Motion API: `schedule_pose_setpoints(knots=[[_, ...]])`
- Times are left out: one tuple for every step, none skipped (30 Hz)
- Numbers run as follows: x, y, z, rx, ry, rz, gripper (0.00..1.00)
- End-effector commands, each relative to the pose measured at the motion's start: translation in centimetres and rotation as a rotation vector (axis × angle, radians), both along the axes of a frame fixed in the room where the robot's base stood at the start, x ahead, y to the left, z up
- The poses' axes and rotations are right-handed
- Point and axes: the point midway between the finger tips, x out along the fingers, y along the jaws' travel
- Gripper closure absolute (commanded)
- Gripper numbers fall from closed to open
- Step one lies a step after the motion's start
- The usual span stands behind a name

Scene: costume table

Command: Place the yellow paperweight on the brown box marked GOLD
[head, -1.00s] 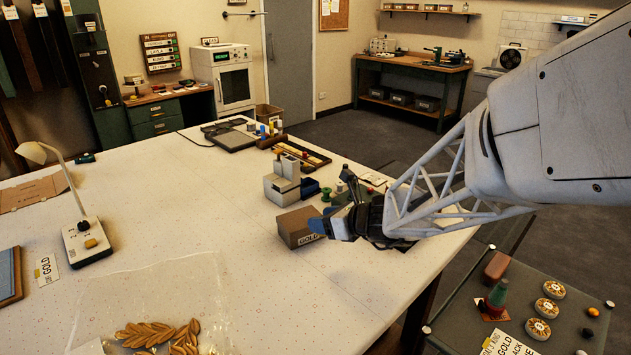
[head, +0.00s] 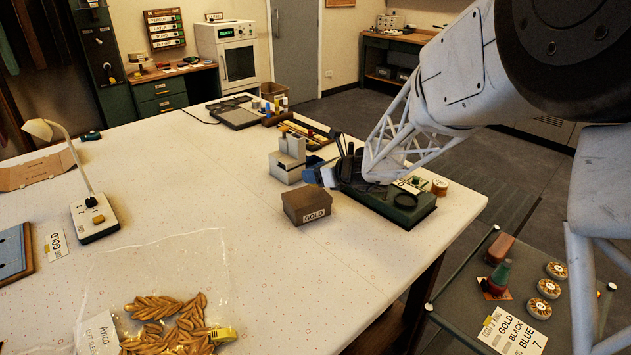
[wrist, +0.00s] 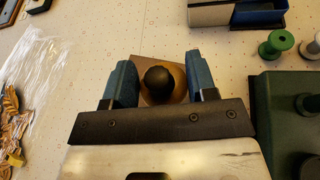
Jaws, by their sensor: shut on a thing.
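The brown box marked GOLD (head: 306,207) sits on the table near its right edge, its label facing the front. My gripper (head: 324,177) is just behind and above the box's right end in the head view. Its blue fingers are closed around a yellow-brown paperweight with a round black knob (wrist: 158,80). The paperweight's underside is hidden. In the wrist view a brown surface (wrist: 146,61) shows beyond the knob, probably the box top. Whether the paperweight touches the box cannot be told.
A green case (head: 410,214) with a black ring lies right of the box. A grey block stand (head: 287,168) and a blue tray are behind it. A clear bag of golden leaves (head: 165,315) lies at front left.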

Motion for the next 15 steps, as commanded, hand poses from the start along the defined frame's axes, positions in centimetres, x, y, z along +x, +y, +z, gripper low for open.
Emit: schedule_pose_setpoints(knots=[[0.41, 0.14, -0.02, -0.001, -0.001, 0.0, 0.8], [0.59, 0.19, -0.02, -0.001, -0.001, 0.0, 0.8], [0.79, 0.25, -0.05, -0.001, -0.001, 0.0, 0.8], [0.89, 0.28, -0.05, -0.001, -0.001, 0.0, 0.8], [0.99, 0.31, -0.06, -0.001, -0.001, 0.0, 0.8], [1.06, 0.32, -0.06, -0.001, -0.001, 0.0, 0.8], [1.09, 0.34, -0.07, -0.001, -0.001, 0.0, 0.8], [1.1, 0.34, -0.06, 0.0, -0.001, 0.0, 0.8], [1.11, 0.33, -0.06, 0.0, -0.001, 0.0, 0.8], [1.09, 0.33, -0.05, 0.0, -0.001, 0.0, 0.8], [1.09, 0.33, -0.05, 0.0, -0.001, 0.0, 0.8], [1.08, 0.33, -0.05, 0.0, -0.001, 0.0, 0.8], [1.08, 0.33, -0.05, 0.0, -0.001, 0.0, 0.8], [1.08, 0.33, -0.05, 0.0, -0.001, 0.0, 0.8], [1.07, 0.32, -0.07, 0.0, -0.001, 0.0, 0.8]])
